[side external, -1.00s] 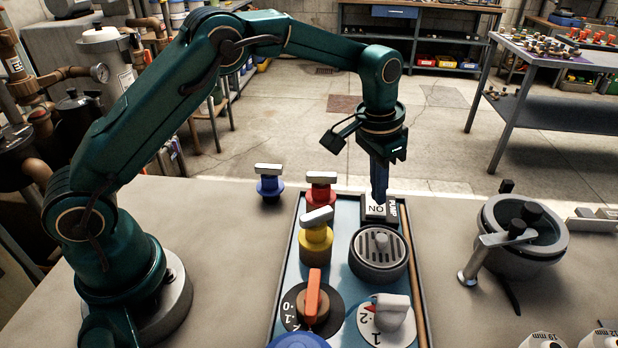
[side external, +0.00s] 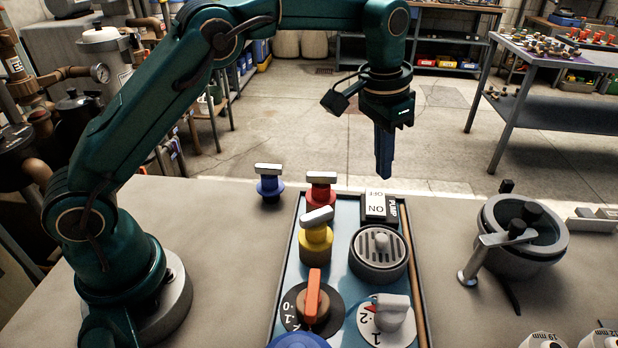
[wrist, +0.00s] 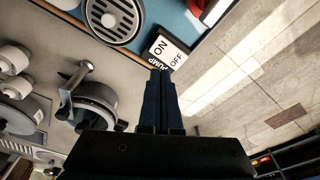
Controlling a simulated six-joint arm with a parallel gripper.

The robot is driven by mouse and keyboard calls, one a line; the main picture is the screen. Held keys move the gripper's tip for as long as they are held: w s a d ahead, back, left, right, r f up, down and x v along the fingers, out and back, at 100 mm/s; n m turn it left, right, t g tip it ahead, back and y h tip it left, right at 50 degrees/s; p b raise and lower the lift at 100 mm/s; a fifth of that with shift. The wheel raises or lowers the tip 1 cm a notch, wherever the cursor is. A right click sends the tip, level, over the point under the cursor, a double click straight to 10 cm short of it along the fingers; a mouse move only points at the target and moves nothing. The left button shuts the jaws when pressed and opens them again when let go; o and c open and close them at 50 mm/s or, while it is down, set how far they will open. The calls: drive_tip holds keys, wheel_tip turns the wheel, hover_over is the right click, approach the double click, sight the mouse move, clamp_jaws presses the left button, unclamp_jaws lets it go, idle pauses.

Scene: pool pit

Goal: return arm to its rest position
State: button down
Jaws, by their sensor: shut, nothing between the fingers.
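My gripper (side external: 384,176) is shut and empty. It points down in the air above the far end of the blue panel (side external: 341,240), over the ON/OFF pump switch (side external: 376,207), and apart from it. In the wrist view the closed fingers (wrist: 164,72) reach up the middle of the picture, with their tips in line with the lower edge of the white pump switch (wrist: 168,50). My arm is bent, with its upper part raised high and cut off by the top edge of the side view.
The panel also holds a red valve (side external: 320,190), a yellow valve (side external: 316,238), a round grille (side external: 378,256) and two dials. A blue valve (side external: 269,184) stands left of it. A round lidded pot (side external: 525,235) stands to the right. The air around my gripper is clear.

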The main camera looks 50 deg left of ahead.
drive_tip(key=s+a+r+n+t, duration=0.1)
drive_tip(key=s+a+r+t, duration=0.25)
drive_tip(key=s+r, duration=0.8)
drive_tip(key=s+a+f+n, duration=0.2)
drive_tip(key=s+f, duration=0.5)
drive_tip(key=s, duration=0.5)
drive_tip(key=shift+a+f, duration=0.2)
